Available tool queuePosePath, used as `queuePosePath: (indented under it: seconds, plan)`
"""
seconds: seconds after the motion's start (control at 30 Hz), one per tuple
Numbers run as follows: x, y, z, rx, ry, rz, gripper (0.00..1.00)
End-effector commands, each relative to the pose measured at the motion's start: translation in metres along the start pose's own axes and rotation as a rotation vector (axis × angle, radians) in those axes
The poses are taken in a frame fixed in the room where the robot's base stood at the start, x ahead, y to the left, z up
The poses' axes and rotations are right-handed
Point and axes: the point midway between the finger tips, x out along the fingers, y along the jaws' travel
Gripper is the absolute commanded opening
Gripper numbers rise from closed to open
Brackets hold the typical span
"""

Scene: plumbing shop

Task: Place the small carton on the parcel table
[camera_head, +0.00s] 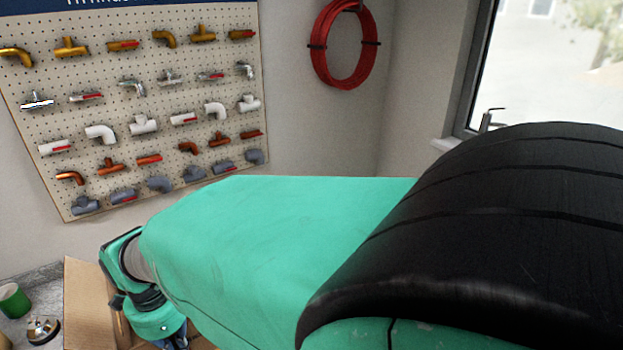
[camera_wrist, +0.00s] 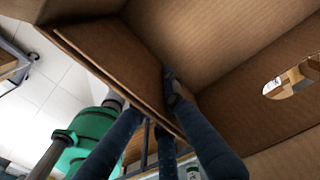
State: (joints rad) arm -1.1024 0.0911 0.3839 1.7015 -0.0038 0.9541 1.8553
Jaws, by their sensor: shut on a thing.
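The carton (camera_head: 85,300) is brown cardboard and shows at the lower left of the head view, partly hidden behind my gripper. In the wrist view the open carton (camera_wrist: 235,35) fills most of the upper and right part, tilted, with an oval hand hole in one wall. My gripper (camera_wrist: 172,88) is shut on a cardboard wall or flap of it, with dark fingers at the edge. In the head view my gripper (camera_head: 165,335) is at the bottom, its fingertips hidden. I cannot tell whether the carton rests on anything, and the parcel table cannot be identified.
A grey speckled surface (camera_head: 40,278) lies at the lower left, with a green mug or can (camera_head: 14,300) and a small metal part (camera_head: 43,330) close to the carton. A pegboard (camera_head: 230,120) of pipe fittings and a red hose coil (camera_head: 345,45) hang on the wall.

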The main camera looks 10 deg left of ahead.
Motion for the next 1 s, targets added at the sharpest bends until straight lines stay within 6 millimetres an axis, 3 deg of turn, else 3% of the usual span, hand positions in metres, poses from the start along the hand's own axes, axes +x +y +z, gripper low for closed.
queuePosePath:
  seconds: [0.3, 0.5, 0.7, 1.0]
  plan:
    - [0.123, 0.003, -0.001, 0.0, 0.002, 0.006, 0.0]
    - [0.183, 0.003, 0.0, 0.0, 0.001, 0.003, 0.0]
    - [0.21, 0.002, 0.0, 0.0, 0.0, 0.001, 0.0]
    - [0.214, 0.002, 0.0, 0.0, 0.0, -0.001, 0.0]
